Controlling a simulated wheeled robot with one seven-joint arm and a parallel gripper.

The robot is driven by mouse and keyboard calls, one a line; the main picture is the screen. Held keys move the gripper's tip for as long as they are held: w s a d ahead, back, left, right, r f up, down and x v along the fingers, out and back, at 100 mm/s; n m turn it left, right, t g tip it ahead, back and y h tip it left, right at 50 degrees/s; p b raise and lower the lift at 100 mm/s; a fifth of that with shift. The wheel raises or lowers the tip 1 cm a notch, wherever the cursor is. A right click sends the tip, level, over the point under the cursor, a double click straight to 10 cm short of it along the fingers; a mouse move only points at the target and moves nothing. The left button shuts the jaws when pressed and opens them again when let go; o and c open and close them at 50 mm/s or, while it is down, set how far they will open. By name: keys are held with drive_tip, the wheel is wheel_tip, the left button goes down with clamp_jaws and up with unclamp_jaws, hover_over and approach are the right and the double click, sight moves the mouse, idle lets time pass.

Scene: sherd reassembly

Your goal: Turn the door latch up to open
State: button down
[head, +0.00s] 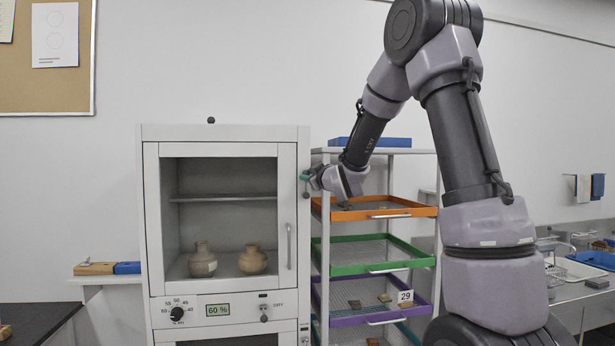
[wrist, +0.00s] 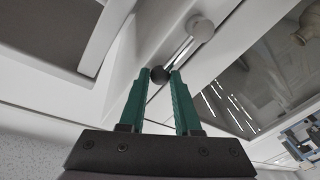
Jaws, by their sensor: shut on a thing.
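The white cabinet (head: 220,133) has a glass-fronted door (head: 152,230) that sits shut, with a vertical bar handle (head: 289,245) on its right. The door latch (head: 305,178) is at the cabinet's upper right edge, partly hidden by my gripper (head: 310,182). In the wrist view, the latch shows as a round light pivot (wrist: 200,28) with a thin metal lever ending in a dark ball knob (wrist: 159,75). My gripper's green fingers (wrist: 160,80) are closed on the ball knob at their tips. The lever's exact angle is hard to tell.
Two clay pots (head: 203,261) stand inside the cabinet. Close on the right is a rack with orange (head: 375,214), green and purple pull-out trays holding sherds. A control panel with a 60 % display (head: 217,309) is below the door. Room in front of the door looks clear.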

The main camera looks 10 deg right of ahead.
drive_tip(key=c, duration=0.6)
unclamp_jaws()
drive_tip(key=v, duration=1.1)
